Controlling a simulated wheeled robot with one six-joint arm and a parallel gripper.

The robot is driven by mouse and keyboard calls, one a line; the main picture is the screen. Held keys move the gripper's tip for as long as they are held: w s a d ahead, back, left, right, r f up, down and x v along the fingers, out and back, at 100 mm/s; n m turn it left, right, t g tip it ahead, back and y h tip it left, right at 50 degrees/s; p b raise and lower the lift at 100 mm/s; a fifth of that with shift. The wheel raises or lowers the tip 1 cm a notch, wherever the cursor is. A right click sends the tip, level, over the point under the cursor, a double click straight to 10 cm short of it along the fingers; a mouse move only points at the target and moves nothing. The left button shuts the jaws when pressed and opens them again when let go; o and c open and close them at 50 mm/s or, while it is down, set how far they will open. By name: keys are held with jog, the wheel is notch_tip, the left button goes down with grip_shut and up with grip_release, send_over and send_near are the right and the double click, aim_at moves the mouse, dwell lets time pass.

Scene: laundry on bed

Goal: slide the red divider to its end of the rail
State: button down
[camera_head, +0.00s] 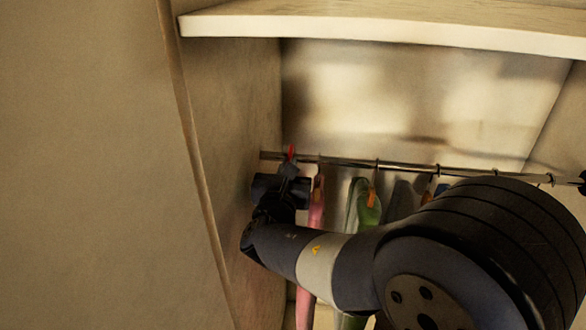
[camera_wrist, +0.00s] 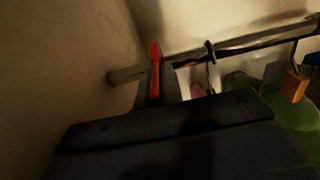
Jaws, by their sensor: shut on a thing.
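The red divider (camera_head: 291,152) is on the metal rail (camera_head: 345,163), a short way right of the rail's left end at the cabinet's left wall. In the wrist view the divider (camera_wrist: 155,66) stands up as a narrow red strip across the rail (camera_wrist: 245,44), with a short bare stretch of rail between it and the wall. My gripper (camera_head: 290,168) is shut on the divider from the front; its fingers also show in the wrist view (camera_wrist: 157,88). The divider's lower part is hidden by the fingers.
A pink garment (camera_head: 316,210) hangs just right of my gripper, and a green garment (camera_head: 366,210) with an orange tag (camera_head: 372,197) hangs farther right. Several hooks sit along the rail. A shelf (camera_head: 390,32) is above; the left wall (camera_head: 235,130) is close to my gripper.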

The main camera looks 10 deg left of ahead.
jog(key=c, duration=1.8)
grip_release()
jog(key=shift+c, duration=0.2)
jog(key=shift+s, duration=0.15)
jog(key=s+b, duration=0.2)
jog(key=s, duration=0.8)
jog(key=shift+s+d+b, duration=0.3)
jog(key=shift+d, duration=0.05)
jog(key=shift+c, duration=0.5)
